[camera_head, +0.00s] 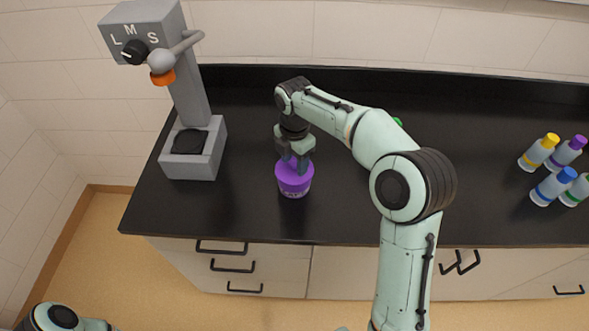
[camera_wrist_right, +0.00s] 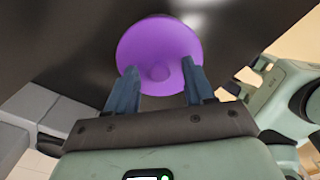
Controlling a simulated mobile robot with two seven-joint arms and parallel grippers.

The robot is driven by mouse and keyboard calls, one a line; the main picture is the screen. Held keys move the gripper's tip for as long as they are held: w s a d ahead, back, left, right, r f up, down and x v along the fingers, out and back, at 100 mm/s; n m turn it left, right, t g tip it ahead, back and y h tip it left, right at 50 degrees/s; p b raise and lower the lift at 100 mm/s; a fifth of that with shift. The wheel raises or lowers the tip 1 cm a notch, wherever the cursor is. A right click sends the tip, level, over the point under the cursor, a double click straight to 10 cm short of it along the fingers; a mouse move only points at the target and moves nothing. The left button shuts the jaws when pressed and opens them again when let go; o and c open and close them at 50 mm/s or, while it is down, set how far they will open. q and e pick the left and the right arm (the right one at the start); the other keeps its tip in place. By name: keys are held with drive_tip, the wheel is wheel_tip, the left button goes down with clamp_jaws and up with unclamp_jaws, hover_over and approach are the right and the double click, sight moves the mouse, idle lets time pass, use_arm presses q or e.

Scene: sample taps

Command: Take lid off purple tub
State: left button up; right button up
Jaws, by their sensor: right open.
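My right gripper (camera_head: 295,163) points down at the lid from above. I cannot tell whether the fingers touch the lid. My left gripper is out of view; only part of the left arm shows at the bottom left corner.
A grey tap machine (camera_head: 190,95) with an L, M, S dial and an orange nozzle stands left of the tub. Several bottles with coloured caps (camera_head: 553,170) stand at the right. A green thing (camera_head: 397,121) is mostly hidden behind my right arm. The counter's front left is clear.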

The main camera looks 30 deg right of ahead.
clamp_jaws()
